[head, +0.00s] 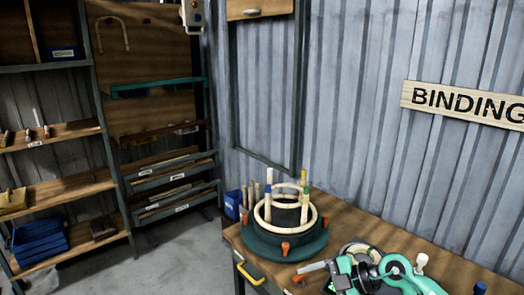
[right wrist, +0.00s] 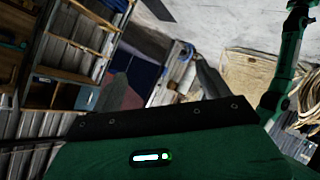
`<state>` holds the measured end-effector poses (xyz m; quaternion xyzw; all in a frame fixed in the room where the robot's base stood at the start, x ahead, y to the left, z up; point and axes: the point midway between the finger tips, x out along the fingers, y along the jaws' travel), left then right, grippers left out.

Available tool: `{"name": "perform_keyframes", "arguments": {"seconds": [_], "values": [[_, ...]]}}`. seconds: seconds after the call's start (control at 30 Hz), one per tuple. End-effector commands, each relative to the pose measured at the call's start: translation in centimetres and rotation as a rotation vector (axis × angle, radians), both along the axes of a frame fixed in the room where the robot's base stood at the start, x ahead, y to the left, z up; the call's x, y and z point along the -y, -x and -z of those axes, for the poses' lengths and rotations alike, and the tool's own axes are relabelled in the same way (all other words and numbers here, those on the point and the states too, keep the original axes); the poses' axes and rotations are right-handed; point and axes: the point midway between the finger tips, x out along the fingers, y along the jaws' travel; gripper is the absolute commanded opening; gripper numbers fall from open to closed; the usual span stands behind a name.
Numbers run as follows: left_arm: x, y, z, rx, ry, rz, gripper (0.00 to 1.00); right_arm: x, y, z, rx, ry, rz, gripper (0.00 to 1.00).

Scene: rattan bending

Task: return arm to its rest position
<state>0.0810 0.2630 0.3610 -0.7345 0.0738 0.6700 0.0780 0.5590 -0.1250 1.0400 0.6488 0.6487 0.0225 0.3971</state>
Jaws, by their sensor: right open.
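My right gripper (right wrist: 160,68) shows in the right wrist view, with its two dark fingers spread apart and nothing between them. Its green body with a small lit strip fills the bottom of that view. The fingers are clear of any surface I can make out. My left gripper is not in view. In the head view a dark green round bending form (head: 285,243) stands on the wooden table, with pale rattan rings (head: 284,209) around its core and upright pegs.
Pegs and a blue container (head: 233,205) are left of the form. Shelves (head: 65,190) stand at the left, with open floor (head: 185,255) between. A BINDING sign (head: 465,103) hangs on the corrugated wall.

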Motion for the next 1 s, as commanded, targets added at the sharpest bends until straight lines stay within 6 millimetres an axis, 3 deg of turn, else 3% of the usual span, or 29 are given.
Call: {"name": "perform_keyframes", "arguments": {"seconds": [0.03, 0.1, 0.23, 0.4, 0.53, 0.67, 0.77, 0.87, 1.0], "values": [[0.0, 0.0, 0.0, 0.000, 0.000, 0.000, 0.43, -1.8, 0.7, -0.9, 0.034, -0.112, 0.002, 0.79], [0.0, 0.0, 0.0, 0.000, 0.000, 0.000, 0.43, -3.4, 1.3, -2.8, 0.095, -0.266, 0.029, 0.79], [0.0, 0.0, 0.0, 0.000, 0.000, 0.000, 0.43, -4.8, 1.8, -6.2, 0.186, -0.526, 0.142, 0.79], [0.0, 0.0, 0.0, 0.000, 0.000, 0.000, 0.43, -3.2, 1.4, -9.2, 0.260, -0.785, 0.401, 0.79], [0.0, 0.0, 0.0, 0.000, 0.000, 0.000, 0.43, -0.4, 0.9, -9.5, 0.269, -0.902, 0.661, 0.79], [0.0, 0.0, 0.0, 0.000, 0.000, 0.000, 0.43, 3.3, 0.8, -7.7, 0.231, -0.935, 0.948, 0.79], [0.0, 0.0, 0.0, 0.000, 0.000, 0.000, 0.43, 6.1, 1.4, -5.1, 0.166, -0.900, 1.167, 0.79], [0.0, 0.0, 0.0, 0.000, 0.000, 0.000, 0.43, 8.6, 2.8, -1.5, 0.072, -0.814, 1.374, 0.79], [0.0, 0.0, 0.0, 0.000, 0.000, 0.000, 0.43, 11.1, 6.3, 4.2, -0.111, -0.622, 1.610, 0.79]]}}
